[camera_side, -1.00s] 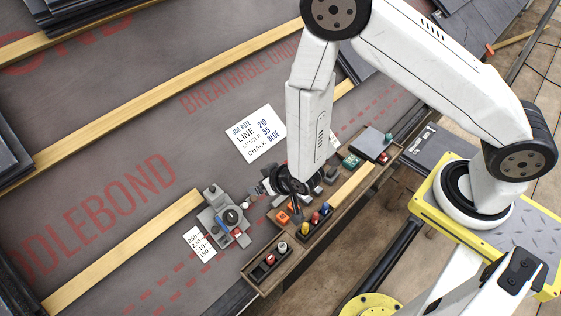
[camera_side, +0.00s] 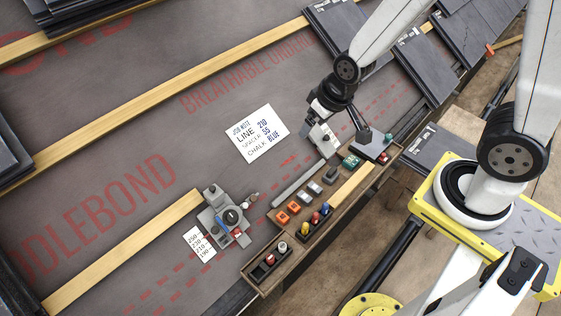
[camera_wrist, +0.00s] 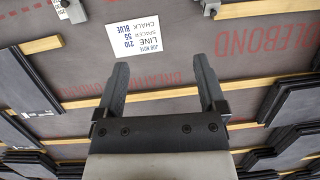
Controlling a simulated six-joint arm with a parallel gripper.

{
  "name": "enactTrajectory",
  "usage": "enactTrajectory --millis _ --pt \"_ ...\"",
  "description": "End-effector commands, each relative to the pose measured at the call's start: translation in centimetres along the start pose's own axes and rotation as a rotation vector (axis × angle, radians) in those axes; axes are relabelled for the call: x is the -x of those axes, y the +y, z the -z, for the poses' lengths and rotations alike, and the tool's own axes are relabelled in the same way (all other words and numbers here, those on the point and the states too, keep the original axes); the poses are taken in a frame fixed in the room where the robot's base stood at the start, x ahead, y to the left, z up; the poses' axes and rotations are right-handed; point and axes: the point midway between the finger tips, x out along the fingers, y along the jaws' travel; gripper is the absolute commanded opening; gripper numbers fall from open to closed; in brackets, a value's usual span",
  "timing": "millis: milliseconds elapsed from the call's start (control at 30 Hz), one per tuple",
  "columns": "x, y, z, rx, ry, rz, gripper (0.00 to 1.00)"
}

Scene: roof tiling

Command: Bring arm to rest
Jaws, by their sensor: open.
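My gripper (camera_wrist: 162,88) is open and empty in the wrist view, its two dark fingers spread apart with roof membrane and battens beyond them.
The tray holds orange, grey and green blocks and coloured chalk pieces (camera_side: 315,216). A grey gauge device (camera_side: 226,216) stands left of it near a batten. A job note (camera_side: 257,133) lies on the membrane. Slates (camera_side: 424,70) are stacked at the upper right.

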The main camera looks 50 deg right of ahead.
Motion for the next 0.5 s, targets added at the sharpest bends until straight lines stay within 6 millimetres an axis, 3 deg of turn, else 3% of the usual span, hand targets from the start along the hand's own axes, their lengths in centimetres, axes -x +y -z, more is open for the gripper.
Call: enactTrajectory --millis 200,500 --pt "3.2 2.4 -1.9 0.009 -0.067 -0.029 0.90" --pt "4.5 3.3 -3.0 0.015 -0.105 -0.044 0.90"
